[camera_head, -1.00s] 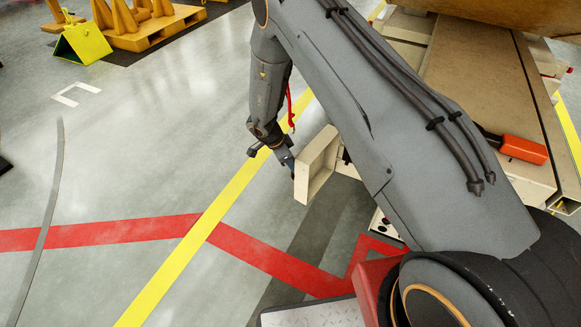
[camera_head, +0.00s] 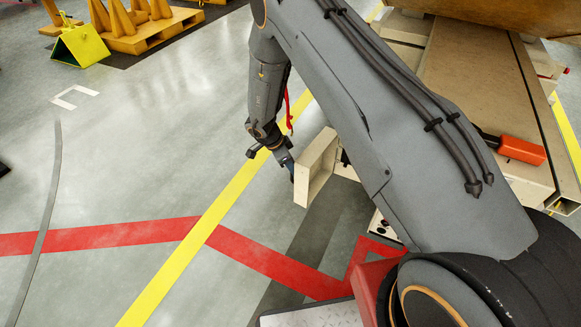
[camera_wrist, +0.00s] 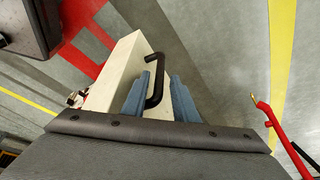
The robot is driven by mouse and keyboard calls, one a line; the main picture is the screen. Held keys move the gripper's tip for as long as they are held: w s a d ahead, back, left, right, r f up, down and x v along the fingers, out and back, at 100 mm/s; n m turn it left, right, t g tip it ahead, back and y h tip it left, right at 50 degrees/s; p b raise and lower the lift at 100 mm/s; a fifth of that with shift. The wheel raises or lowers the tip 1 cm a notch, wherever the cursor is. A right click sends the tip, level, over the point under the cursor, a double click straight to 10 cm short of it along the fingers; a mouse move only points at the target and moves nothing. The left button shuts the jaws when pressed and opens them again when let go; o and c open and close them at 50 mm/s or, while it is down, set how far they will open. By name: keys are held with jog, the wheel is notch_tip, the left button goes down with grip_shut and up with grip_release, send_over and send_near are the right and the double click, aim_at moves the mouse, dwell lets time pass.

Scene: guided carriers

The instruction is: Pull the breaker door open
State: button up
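The breaker door (camera_head: 316,172) is a shallow beige panel with a raised rim. In the head view it stands swung out from the beige carrier, with a dark gap behind it. My gripper (camera_head: 288,163) is at its outer face, at the end of my arm. In the wrist view the door (camera_wrist: 119,65) carries a black D-shaped handle (camera_wrist: 158,84). The blue fingers of my gripper (camera_wrist: 163,80) stand on either side of the handle's bar, close against the left finger. Contact on the right finger is hard to make out.
The carrier's flat top (camera_head: 465,85) lies right of my arm, with an orange-red block (camera_head: 522,150) on it. A red cable-like part (camera_wrist: 275,125) shows at right in the wrist view. Open grey floor with a yellow line (camera_head: 215,210) lies left of the door.

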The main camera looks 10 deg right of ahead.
jog(key=v, duration=0.7)
jog(key=shift+a+r, duration=0.2)
jog(key=shift+r, duration=0.1)
jog(key=shift+w, duration=0.15)
jog(key=w+r+n+t+y+p, duration=0.1)
jog(key=w+r+n+t+p, duration=0.1)
jog(key=r, duration=0.6)
jog(key=w+r+n+t+y+p, duration=0.1)
jog(key=w+r+t+p, duration=0.15)
jog(key=r, duration=0.55)
jog(key=s+a+r+n+y+p, duration=0.1)
jog(key=s+r+n+y, duration=0.15)
jog(key=r, duration=0.25)
jog(key=s+a+r+n+y, duration=0.1)
jog(key=s+r+n, duration=0.15)
jog(key=r, duration=0.25)
jog(key=s+d+r+n+g+p, duration=0.1)
jog(key=s+d+r+n, duration=0.1)
jog(key=s, duration=0.8)
jog(key=s+d+r+n+g+p, duration=0.2)
jog(key=s+d, duration=0.4)
jog(key=s, duration=0.5)
jog(key=s+d+r+n+g+h+p, duration=0.1)
jog(key=s+d+r+n+g, duration=0.1)
jog(key=s, duration=0.9)
notch_tip(320, 180, up, 4)
jog(key=shift+d+f+n+p, duration=0.2)
jog(key=shift+d+n+p, duration=0.15)
jog(key=shift+d+n, duration=0.55)
